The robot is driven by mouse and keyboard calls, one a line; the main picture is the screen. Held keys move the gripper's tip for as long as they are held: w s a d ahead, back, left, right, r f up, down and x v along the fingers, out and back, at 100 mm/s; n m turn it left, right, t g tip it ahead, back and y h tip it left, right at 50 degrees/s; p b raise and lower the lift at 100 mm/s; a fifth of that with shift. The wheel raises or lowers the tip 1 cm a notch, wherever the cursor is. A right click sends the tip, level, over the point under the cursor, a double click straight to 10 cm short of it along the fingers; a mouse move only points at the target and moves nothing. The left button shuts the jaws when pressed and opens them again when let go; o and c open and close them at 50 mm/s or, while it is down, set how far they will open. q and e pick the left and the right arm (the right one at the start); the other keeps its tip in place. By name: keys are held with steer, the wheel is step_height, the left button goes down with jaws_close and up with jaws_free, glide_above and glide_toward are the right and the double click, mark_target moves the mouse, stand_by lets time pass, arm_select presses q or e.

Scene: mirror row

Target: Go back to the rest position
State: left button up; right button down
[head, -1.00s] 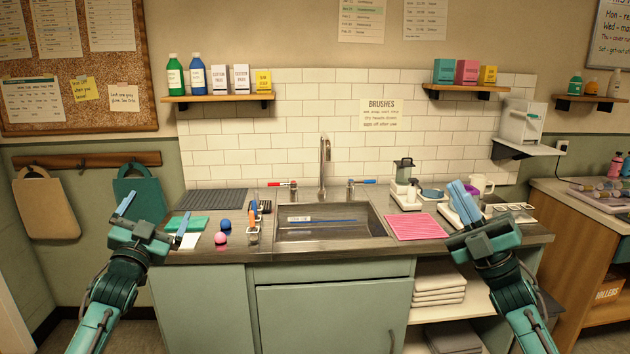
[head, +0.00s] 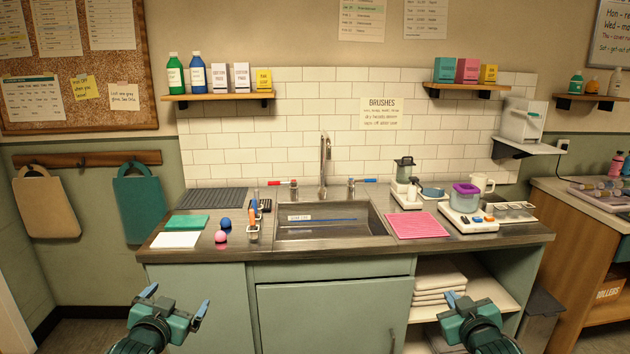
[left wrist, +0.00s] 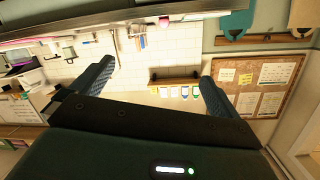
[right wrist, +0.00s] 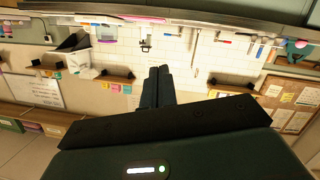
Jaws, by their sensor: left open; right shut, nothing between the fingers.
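My left gripper (head: 175,300) is low at the left of the head view, in front of the cabinet and below the counter edge. Its fingers are spread and empty; they also stand apart in the left wrist view (left wrist: 148,85). My right gripper (head: 455,303) is low at the right, in front of the open shelves. Its fingers are together with nothing between them in the right wrist view (right wrist: 158,85). Both grippers are clear of the counter (head: 340,245) and touch nothing that I can see.
The counter holds a sink (head: 335,228), a pink mat (head: 417,226), a white scale (head: 470,222) with a purple-lidded container (head: 465,198), a green sponge (head: 188,222), a white cloth (head: 176,240) and small balls. Folded towels (head: 440,278) lie on the shelf below.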

arm_select(q)
steer(key=s+d+f+g+h, duration=0.1)
steer(key=s+d+f, duration=0.4)
steer(key=s, duration=0.6)
steer(key=s+d+f+g+h, duration=0.1)
steer(key=s+d+f, duration=0.4)
steer(key=s, duration=0.6)
steer(key=s+d+f+g+h, duration=0.1)
steer(key=s+d+f+g, duration=0.2)
steer(key=s, duration=0.8)
step_height(320, 180, down, 3)
steer(key=d, duration=0.2)
steer(key=shift+s+d+h, duration=0.15)
steer(key=shift+d+h, duration=0.15)
steer(key=shift+d, duration=0.1)
arm_select(e)
steer(key=s+a+f+g+y, duration=0.1)
steer(key=s+a+f, duration=0.4)
steer(key=s, duration=0.6)
steer(key=s+a+f+g+y, duration=0.1)
steer(key=s+a+f, duration=0.4)
steer(key=s, duration=0.6)
steer(key=s+a+f+g+y, duration=0.1)
steer(key=s+a+f+g, duration=0.2)
steer(key=s, duration=0.8)
step_height(320, 180, down, 3)
steer(key=a, duration=0.2)
steer(key=shift+s+a+y, duration=0.15)
steer(key=shift+a+y, duration=0.15)
steer(key=shift+a, duration=0.1)
